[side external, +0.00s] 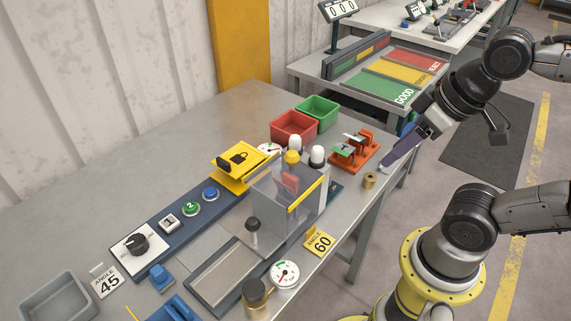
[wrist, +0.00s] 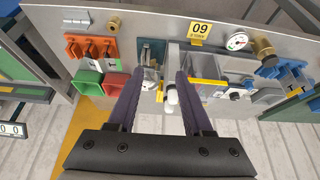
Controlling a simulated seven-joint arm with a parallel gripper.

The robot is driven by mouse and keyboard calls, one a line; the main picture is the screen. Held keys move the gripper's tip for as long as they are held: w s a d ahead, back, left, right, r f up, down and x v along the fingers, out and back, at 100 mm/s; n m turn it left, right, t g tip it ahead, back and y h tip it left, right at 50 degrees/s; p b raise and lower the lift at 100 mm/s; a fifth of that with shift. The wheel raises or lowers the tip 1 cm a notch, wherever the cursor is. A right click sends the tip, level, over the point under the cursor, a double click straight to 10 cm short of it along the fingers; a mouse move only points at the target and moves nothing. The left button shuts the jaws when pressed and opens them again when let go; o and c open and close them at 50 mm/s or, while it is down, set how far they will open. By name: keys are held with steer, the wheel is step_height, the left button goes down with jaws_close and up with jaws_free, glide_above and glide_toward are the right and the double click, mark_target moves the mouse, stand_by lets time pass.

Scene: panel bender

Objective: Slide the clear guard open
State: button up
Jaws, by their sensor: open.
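The clear guard (side external: 268,205) is a see-through box with a yellow strip (side external: 305,196) along its upper edge. It stands over the near part of the panel bender, with a red part visible through it. My gripper (side external: 386,167) is in the air to the right of the guard, beyond the table's front edge, clearly apart from it. In the wrist view my gripper (wrist: 160,74) shows two dark purple fingers spread apart with nothing held between them. White-topped posts appear between and beyond the fingers there.
Red (side external: 293,127) and green (side external: 318,112) bins are behind. A dial gauge (side external: 284,274) and an "ANGLE 60" sign (side external: 319,243) stand in front.

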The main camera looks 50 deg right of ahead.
steer(key=w+a+r+n+g+y, duration=0.1)
steer(key=w+a+r+g, duration=0.1)
steer(key=w+r, duration=0.45)
steer(key=w+a+r+n+g+y, duration=0.1)
steer(key=w+a+r+g, duration=0.2)
steer(key=w+r, duration=0.35)
glide_toward(293, 151)
steer(key=shift+g, duration=0.3)
steer(key=f, duration=0.3)
steer(key=a+f, duration=0.1)
steer(key=f, duration=0.5)
steer(key=shift+w+a+f, duration=0.15)
steer(key=shift+a+f, duration=0.15)
steer(key=shift+f, duration=0.05)
jaws_close()
steer(key=shift+r, duration=0.1)
